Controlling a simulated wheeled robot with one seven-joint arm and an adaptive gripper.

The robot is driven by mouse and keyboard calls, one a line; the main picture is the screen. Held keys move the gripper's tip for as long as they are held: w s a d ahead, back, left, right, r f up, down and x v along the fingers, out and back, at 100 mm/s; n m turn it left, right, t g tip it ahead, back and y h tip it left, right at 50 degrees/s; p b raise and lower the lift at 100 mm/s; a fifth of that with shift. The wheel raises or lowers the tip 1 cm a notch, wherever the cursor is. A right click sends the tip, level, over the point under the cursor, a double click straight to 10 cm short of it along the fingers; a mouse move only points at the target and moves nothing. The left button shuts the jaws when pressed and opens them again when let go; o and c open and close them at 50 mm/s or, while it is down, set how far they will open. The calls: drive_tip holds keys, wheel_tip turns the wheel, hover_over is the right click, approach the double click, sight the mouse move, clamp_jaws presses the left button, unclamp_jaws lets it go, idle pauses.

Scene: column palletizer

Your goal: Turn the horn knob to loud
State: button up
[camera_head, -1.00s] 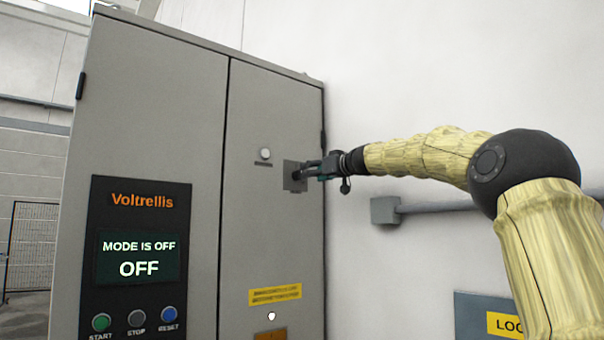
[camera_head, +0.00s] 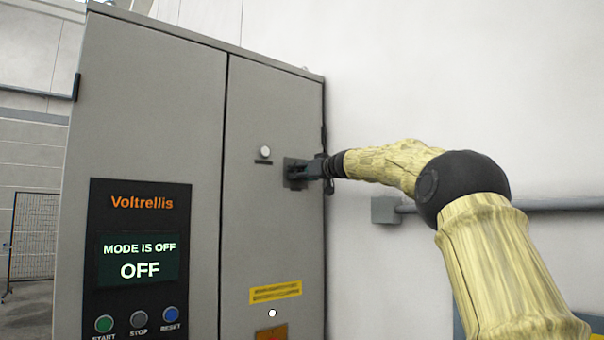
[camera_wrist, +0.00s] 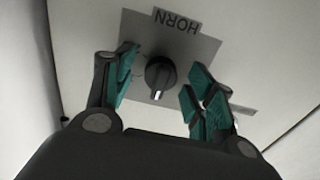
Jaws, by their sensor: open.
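The horn knob (camera_wrist: 160,76) is a black round knob with a pale pointer line, on a grey plate (camera_wrist: 188,48) marked HORN, which appears upside down in the wrist view. The pointer line is toward the bottom of that view. My gripper (camera_wrist: 163,82) is open, with one teal-padded finger on each side of the knob and gaps between pads and knob. In the head view, my gripper (camera_head: 302,171) is at the grey plate (camera_head: 289,182) on the cabinet's right door and hides the knob. Setting labels around the knob are too small to read.
The grey cabinet (camera_head: 150,100) carries a Voltrellis panel with a screen (camera_head: 138,259) reading MODE IS OFF, OFF. A round white-capped fitting (camera_head: 265,152) sits just above left of the plate. A wall box with conduit (camera_head: 385,210) lies right, below my arm.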

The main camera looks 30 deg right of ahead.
drive_tip(key=c, duration=1.1)
drive_tip(key=shift+r+m, duration=0.1)
drive_tip(key=shift+m, duration=0.2)
drive_tip(key=shift+m+p, duration=5.9)
drive_tip(key=shift+m, duration=5.6)
